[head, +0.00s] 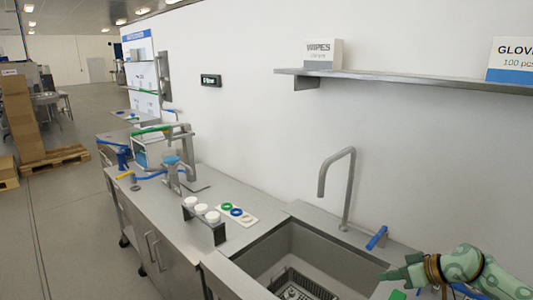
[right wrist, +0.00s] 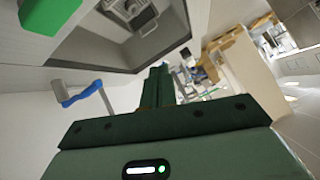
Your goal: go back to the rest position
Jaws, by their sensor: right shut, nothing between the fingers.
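My right gripper (head: 392,274) is green and comes in at the lower right of the head view, over the counter to the right of the sink. Its fingers are shut with nothing between them. In the right wrist view the closed fingers (right wrist: 160,72) stand up in the middle. My left gripper is not in either view.
The sink (head: 275,244) with its tall tap (head: 350,185) is left of my gripper. A blue-handled item (head: 377,238) lies behind it. White-capped jars (head: 201,208) and coloured rings (head: 237,213) stand farther along the counter. A wall shelf (head: 385,76) is above.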

